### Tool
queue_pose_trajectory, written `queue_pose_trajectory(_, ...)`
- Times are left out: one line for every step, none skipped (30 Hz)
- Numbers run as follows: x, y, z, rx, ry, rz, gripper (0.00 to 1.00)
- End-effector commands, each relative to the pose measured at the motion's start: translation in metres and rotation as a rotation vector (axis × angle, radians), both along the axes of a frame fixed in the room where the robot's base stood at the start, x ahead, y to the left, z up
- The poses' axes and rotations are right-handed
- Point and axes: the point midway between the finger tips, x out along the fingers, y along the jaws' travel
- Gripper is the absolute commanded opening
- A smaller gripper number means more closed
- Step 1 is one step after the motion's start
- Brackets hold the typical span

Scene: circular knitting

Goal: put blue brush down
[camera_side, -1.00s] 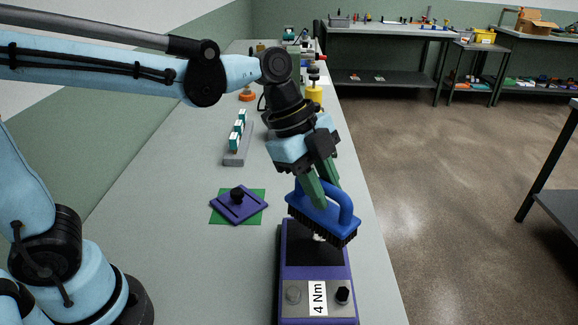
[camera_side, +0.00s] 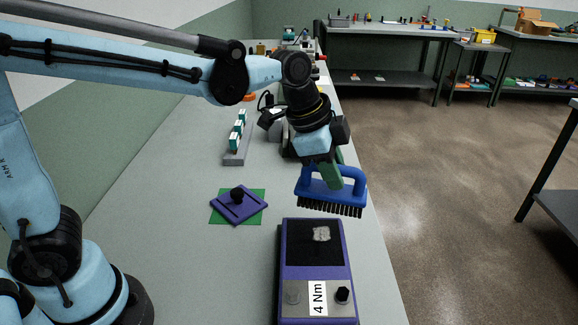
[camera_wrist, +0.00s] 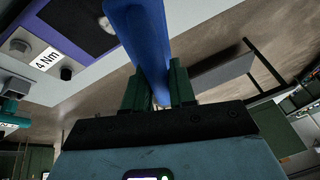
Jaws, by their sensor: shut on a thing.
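The blue brush (camera_side: 345,194) has a loop handle and black bristles pointing down. My gripper (camera_side: 330,172) has green fingers shut on the brush's handle and holds it near the table's right edge, just beyond the purple device. The brush appears to be in the air, close to level. In the wrist view, the blue handle (camera_wrist: 148,45) sits between the green fingers of my gripper (camera_wrist: 157,88). The bristles are hidden there. The purple device (camera_side: 285,275) has a black pad (camera_side: 300,250) with a pale grey patch (camera_side: 321,234) and a "4 Nm" label.
A purple plate with a black knob (camera_side: 238,203) lies on a green square (camera_side: 222,215) to the left. A grey rack with teal-and-white pieces (camera_side: 237,142) stands farther back. Bare grey table (camera_side: 180,180) lies left of these. The table's right edge is close to the brush.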

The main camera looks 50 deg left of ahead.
Motion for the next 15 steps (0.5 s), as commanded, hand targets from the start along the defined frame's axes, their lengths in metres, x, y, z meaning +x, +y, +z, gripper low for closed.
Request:
queue_pose_trajectory(0.006,0.002,0.0,-0.002,-0.005,0.054,0.0)
queue_pose_trajectory(0.01,0.003,0.0,-0.003,-0.008,0.087,0.0)
queue_pose_trajectory(0.014,0.005,0.0,-0.006,-0.012,0.124,0.0)
queue_pose_trajectory(0.016,0.006,0.0,-0.009,-0.015,0.15,0.0)
queue_pose_trajectory(0.018,0.007,-0.001,-0.01,-0.017,0.172,0.0)
queue_pose_trajectory(0.021,0.008,-0.001,-0.013,-0.019,0.196,0.0)
queue_pose_trajectory(0.022,0.008,-0.001,-0.015,-0.021,0.211,0.0)
queue_pose_trajectory(0.024,0.009,-0.001,-0.016,-0.024,0.223,0.0)
queue_pose_trajectory(0.026,0.012,-0.002,-0.017,-0.025,0.235,0.0)
queue_pose_trajectory(0.028,0.014,-0.003,-0.018,-0.026,0.242,0.0)
queue_pose_trajectory(0.03,0.017,-0.005,-0.018,-0.027,0.246,0.0)
queue_pose_trajectory(0.034,0.022,-0.008,-0.02,-0.026,0.25,0.0)
queue_pose_trajectory(0.037,0.026,-0.012,-0.02,-0.027,0.252,0.0)
queue_pose_trajectory(0.039,0.031,-0.015,-0.02,-0.027,0.252,0.0)
queue_pose_trajectory(0.044,0.038,-0.02,-0.019,-0.026,0.252,0.0)
